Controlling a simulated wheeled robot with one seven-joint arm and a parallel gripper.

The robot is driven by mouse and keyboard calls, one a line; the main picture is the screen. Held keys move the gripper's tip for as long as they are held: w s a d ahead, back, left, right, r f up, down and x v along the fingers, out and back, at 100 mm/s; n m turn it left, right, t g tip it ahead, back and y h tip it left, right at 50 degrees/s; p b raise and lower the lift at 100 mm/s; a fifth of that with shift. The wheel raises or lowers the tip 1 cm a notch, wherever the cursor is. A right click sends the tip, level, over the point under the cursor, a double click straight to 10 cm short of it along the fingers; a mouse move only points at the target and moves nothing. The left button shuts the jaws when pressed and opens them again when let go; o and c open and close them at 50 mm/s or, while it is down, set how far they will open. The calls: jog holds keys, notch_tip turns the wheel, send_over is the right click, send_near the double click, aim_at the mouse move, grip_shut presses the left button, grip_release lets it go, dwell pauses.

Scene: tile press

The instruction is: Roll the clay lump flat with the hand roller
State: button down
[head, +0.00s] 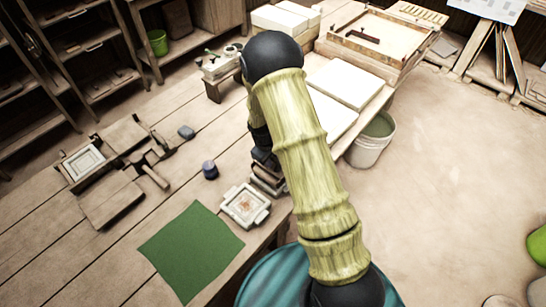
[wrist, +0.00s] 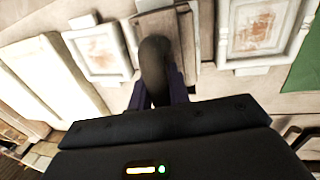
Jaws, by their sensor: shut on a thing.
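My gripper (wrist: 158,86) shows in the wrist view with its purple fingers closed on a dark, rounded, handle-like piece (wrist: 153,55). The piece stands out over a brownish wooden block (wrist: 168,30); I cannot tell whether the two are joined or whether this is the hand roller. In the head view my arm hides most of the gripper, beside a small wooden stack (head: 267,180) at the bench edge. A small grey-blue lump (head: 186,132) lies on the bench; I cannot tell whether it is the clay. No clay shows clearly under the gripper.
A framed tile mould (head: 245,205) and a green mat (head: 191,250) lie near the front edge. A dark blue jar (head: 210,170) stands left of my arm. Boards and tools (head: 110,203) lie at left. A white bucket (head: 370,140) stands on the floor.

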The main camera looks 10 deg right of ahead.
jog(key=shift+f, duration=0.1)
jog(key=shift+w+d, duration=0.5)
jog(key=shift+d, duration=0.15)
jog(key=shift+w+d+p, duration=0.15)
jog(key=shift+p, duration=0.15)
jog(key=shift+w+d, duration=0.45)
jog(key=shift+d, duration=0.1)
jog(key=shift+a, duration=0.1)
jog(key=shift+s+a+f, duration=0.15)
jog(key=shift+s+a, duration=0.45)
jog(key=shift+s, duration=0.1)
